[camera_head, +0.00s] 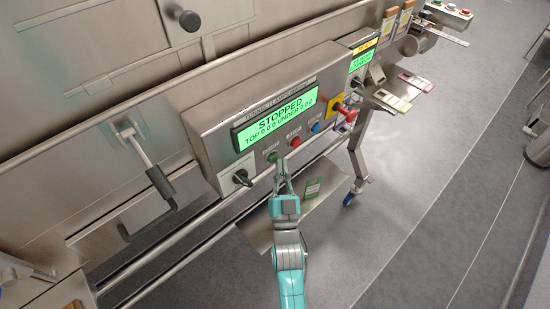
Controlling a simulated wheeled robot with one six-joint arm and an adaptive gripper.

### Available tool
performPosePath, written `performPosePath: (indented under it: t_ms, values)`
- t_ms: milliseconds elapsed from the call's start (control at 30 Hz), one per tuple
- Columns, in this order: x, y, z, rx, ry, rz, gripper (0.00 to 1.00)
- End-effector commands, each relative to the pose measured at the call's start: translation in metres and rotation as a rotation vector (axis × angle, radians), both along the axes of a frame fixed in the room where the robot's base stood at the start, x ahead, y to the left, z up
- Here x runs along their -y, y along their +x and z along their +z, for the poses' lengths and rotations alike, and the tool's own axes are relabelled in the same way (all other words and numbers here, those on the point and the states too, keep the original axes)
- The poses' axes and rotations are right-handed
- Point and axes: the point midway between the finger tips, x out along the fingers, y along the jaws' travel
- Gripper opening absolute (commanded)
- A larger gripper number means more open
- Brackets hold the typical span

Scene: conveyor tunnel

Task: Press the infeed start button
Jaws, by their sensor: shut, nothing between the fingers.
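A steel control panel (211,129) has a lit green screen (282,117) reading STOPPED. Below the screen are a green button (272,157), a red button (295,141) and a blue button (316,127). Their small labels are too small to read, so I cannot tell which is the infeed start. My gripper (281,166) is shut and empty, with its fingertips right by the green button. I cannot tell whether they touch it. A second small button box (447,11) with several coloured buttons stands at the far upper right.
A black rotary switch (242,178) sits left of the green button, and a red knob on a yellow plate (344,110) sits right. A lever handle (145,160) sticks out on the left. Steel rails run below the panel.

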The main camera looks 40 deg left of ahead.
Motion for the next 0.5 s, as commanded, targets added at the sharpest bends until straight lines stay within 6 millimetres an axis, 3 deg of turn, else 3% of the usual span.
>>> performPosePath:
  t_ms: [500]
  values:
    - [-0.0049,0.0003,0.0,0.0,0.0,0.0,0.0]
